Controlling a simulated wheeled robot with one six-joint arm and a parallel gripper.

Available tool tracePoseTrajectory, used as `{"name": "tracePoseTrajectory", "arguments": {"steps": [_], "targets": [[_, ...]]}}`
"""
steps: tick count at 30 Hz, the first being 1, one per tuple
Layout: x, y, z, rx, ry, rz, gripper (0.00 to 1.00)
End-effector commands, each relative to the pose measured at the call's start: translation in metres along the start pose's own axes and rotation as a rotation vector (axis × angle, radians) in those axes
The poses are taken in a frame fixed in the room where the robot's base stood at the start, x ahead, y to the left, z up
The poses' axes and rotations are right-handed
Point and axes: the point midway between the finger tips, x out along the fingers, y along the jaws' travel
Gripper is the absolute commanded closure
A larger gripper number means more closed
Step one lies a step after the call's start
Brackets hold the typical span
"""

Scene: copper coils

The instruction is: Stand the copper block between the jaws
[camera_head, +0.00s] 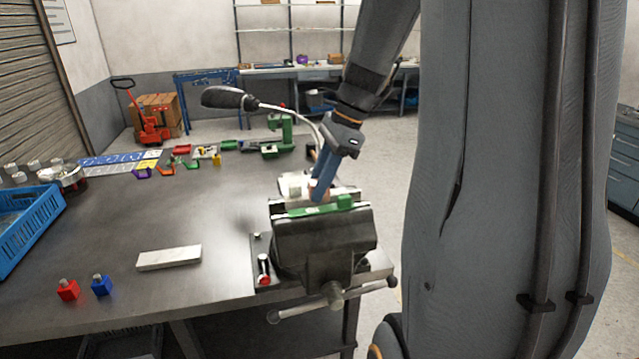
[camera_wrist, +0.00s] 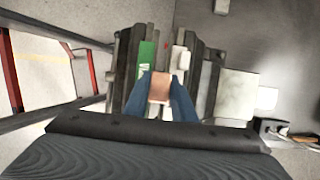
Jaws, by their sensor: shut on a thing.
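The copper block (camera_wrist: 160,87) is held between the blue fingers of my gripper (camera_wrist: 161,80) in the wrist view. In the head view my gripper (camera_head: 320,193) points down over the bench vise (camera_head: 322,245), and only a small pinkish part of the block shows behind the fingers. The vise has a green jaw strip (camera_head: 318,208), which also shows in the wrist view (camera_wrist: 147,62) left of the block. A pale piece (camera_wrist: 181,60) lies right of it. Whether the block touches the jaws or the bottom between them cannot be told.
The grey bench (camera_head: 190,225) carries a pale bar (camera_head: 169,258), red (camera_head: 67,290) and blue (camera_head: 101,285) small blocks, and a blue crate (camera_head: 25,235) at left. A lamp (camera_head: 228,98) arches behind the vise. The bench middle is clear.

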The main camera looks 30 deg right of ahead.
Motion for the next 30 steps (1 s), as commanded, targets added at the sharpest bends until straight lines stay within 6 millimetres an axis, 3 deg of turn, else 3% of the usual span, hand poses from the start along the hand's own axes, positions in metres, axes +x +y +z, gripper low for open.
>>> {"name": "tracePoseTrajectory", "arguments": {"steps": [30], "targets": [[0.014, 0.000, -0.006, 0.000, 0.001, 0.000, 1.00]]}}
